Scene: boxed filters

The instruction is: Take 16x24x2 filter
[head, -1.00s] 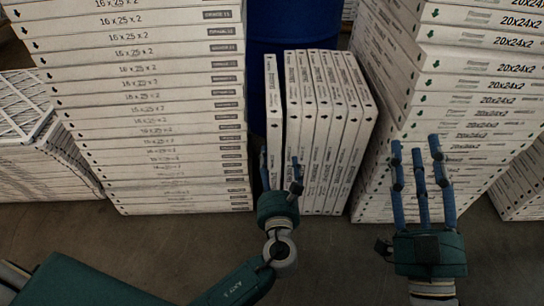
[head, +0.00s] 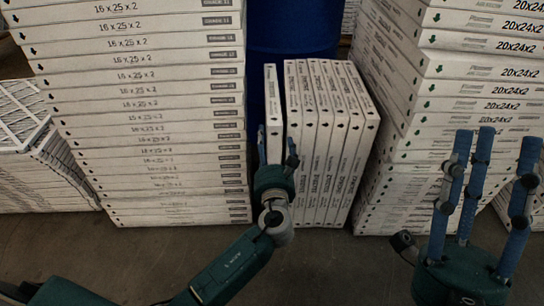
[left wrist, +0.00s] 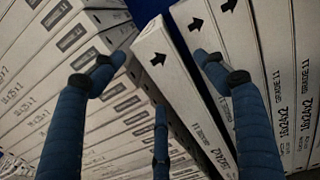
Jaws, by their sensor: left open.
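A row of upright white boxed filters (head: 327,150) stands between two stacks. Their edges read 16x24x2 in the left wrist view (left wrist: 285,70). The leftmost filter (head: 272,95) stands slightly apart from the row. My left gripper (head: 277,148) is open at this filter, with a finger on either side of it in the head view. In the left wrist view the filter (left wrist: 170,75) lies between the spread blue fingers (left wrist: 157,75). I cannot tell whether they touch it. My right gripper (head: 495,140) is open and empty, in front of the right stack.
A tall stack of 16x25x2 boxes (head: 150,120) stands close on the left. A 20x24x2 stack (head: 460,90) stands on the right. A blue barrel (head: 293,30) is behind the row. White-grid filters (head: 20,115) lie far left. Bare floor (head: 330,265) is in front.

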